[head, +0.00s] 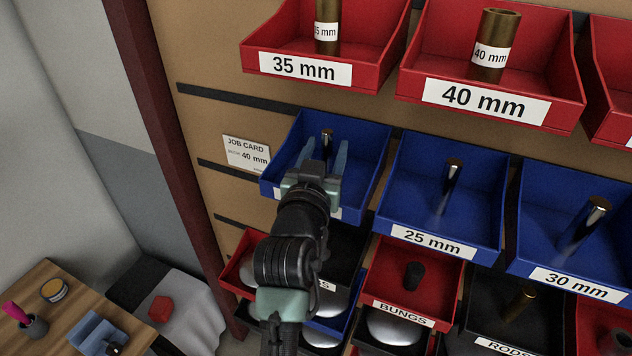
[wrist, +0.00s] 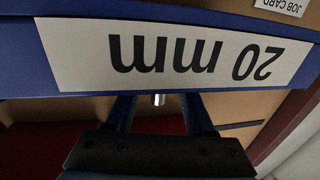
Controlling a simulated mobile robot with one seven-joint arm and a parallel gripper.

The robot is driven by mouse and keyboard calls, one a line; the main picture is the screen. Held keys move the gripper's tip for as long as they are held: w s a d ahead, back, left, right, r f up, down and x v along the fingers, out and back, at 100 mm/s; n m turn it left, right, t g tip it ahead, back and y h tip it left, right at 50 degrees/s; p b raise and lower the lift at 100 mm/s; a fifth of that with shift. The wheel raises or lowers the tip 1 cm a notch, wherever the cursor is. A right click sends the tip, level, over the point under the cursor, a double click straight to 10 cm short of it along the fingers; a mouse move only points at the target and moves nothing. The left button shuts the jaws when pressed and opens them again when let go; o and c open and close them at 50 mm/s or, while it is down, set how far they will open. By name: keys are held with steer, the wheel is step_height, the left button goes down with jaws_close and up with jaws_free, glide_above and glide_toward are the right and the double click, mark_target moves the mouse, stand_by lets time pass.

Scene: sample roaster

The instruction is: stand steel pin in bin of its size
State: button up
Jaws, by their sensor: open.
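A blue bin (head: 368,178) on the wall rack has its label mostly hidden by my arm in the head view. In the wrist view its label (wrist: 170,55) reads 20 mm, upside down. A thin steel pin (head: 327,138) stands about upright in this bin; its lower part is hidden. My gripper (head: 325,155) is open over the bin, one finger to each side of the pin in the picture. In the wrist view a short shiny piece of the pin (wrist: 158,99) shows between the fingers. I cannot tell whether either finger touches it.
Blue bins labelled 25 mm (head: 432,243) and 30 mm (head: 578,284) hold a pin each. Above, red bins labelled 35 mm (head: 298,68) and 40 mm (head: 487,101) hold brass-coloured cylinders. Lower bins include bungs (head: 403,313).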

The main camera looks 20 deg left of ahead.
steer(key=s+d+b, duration=0.1)
steer(key=s+b, duration=0.2)
steer(key=s, duration=0.5)
steer(key=shift+d, duration=0.15)
steer(key=shift+s, duration=0.1)
